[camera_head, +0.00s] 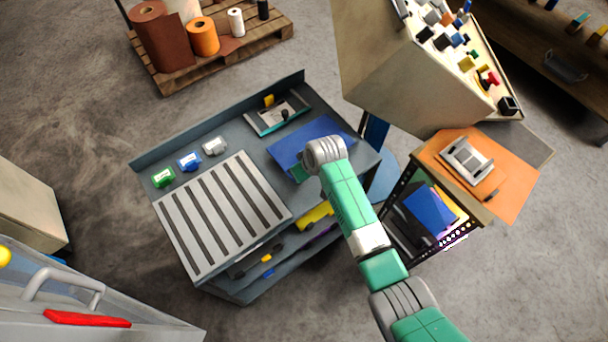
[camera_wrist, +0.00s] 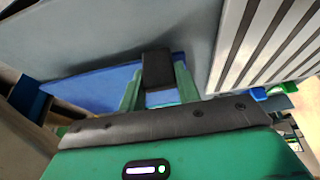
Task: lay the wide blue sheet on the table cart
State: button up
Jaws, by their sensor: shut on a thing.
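The wide blue sheet (camera_head: 296,142) is over the right part of the grey table cart's (camera_head: 222,128) top, partly hidden by my arm. My gripper (camera_wrist: 158,85) is shut on the sheet; in the head view, my wrist mostly hides the grip. In the wrist view the sheet (camera_wrist: 98,88) spreads left of the fingers, with the grey cart top (camera_wrist: 180,28) beyond it. The sheet looks flat and close to the cart top; I cannot tell whether it touches all along.
A slatted grey rack (camera_head: 222,215), small green, blue and grey items, and a tool tray (camera_head: 277,115) share the cart top. A tilted control console (camera_head: 385,75) stands behind.

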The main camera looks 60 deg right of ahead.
jog(key=x, duration=0.2)
jog(key=shift+s+f+b, duration=0.15)
jog(key=shift+f+b, duration=0.15)
jog(key=shift+f, duration=0.5)
jog(key=o, duration=0.7)
jog(key=shift+f, duration=0.15)
jog(key=shift+c, duration=0.2)
jog(key=o, duration=0.4)
jog(key=shift+o, duration=0.2)
jog(key=p+v, duration=0.2)
jog(key=v, duration=1)
jog(key=shift+p, duration=0.35)
